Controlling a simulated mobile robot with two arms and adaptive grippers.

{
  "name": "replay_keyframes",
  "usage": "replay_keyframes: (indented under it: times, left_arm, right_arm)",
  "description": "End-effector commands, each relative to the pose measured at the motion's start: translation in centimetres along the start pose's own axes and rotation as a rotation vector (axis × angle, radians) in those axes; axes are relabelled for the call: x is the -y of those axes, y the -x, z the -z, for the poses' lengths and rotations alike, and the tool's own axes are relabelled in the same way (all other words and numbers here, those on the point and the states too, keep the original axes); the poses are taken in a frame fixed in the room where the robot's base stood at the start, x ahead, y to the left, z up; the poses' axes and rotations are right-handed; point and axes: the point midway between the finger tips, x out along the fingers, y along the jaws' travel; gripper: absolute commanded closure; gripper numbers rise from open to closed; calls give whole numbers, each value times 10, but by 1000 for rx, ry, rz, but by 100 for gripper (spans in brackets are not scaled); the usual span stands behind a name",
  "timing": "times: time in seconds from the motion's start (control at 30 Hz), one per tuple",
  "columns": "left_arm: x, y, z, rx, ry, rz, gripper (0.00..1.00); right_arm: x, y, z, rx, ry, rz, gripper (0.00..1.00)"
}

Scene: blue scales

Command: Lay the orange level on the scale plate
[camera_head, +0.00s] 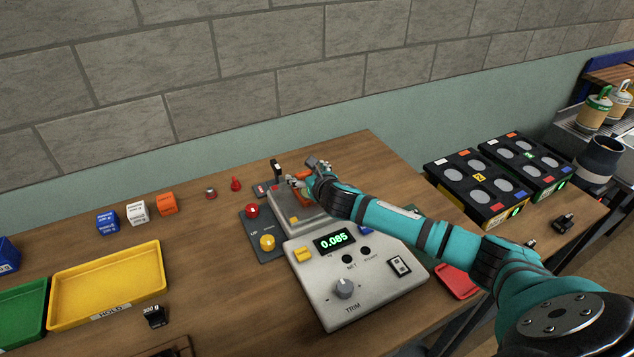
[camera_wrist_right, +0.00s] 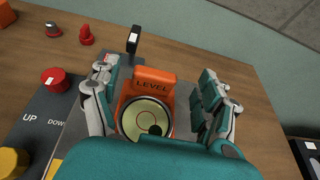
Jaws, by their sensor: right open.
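The orange level (camera_wrist_right: 155,84), marked LEVEL and with a round pale-green vial, is between the fingers of my right gripper (camera_wrist_right: 157,75) in the wrist view. The fingers stand apart on either side of it, with a gap visible on the right. In the head view the level (camera_head: 304,196) is mostly hidden by my right gripper (camera_head: 303,184). It is over the grey scale plate (camera_head: 302,223) and appears to rest on it. The scale body (camera_head: 375,290) has a green display reading 0.085. My left gripper is not in view.
A panel with a red button (camera_head: 252,211) and a yellow button (camera_head: 267,243) is left of the plate. Orange, white and blue blocks, a yellow tray (camera_head: 72,322) and a green tray (camera_head: 22,312) are further left. Black racks (camera_head: 468,199) stand right.

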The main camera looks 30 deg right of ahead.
Motion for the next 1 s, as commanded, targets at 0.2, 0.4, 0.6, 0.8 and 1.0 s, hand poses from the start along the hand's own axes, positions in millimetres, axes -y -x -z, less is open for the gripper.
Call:
replay_keyframes:
  times: [0.2, 0.4, 0.6, 0.8, 1.0]
  left_arm:
    - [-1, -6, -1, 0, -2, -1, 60]
    - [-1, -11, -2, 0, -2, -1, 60]
    - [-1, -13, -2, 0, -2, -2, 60]
    - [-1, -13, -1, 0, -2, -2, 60]
    - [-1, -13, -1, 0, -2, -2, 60]
  right_arm:
    - [0, 43, 2, -1, 4, -3, 22]
    - [0, 77, 1, 0, 2, -1, 22]
    - [0, 96, 0, 1, 0, -1, 22]
    - [0, 99, 0, 0, -1, -1, 22]
    - [0, 99, 0, 0, -1, -1, 22]
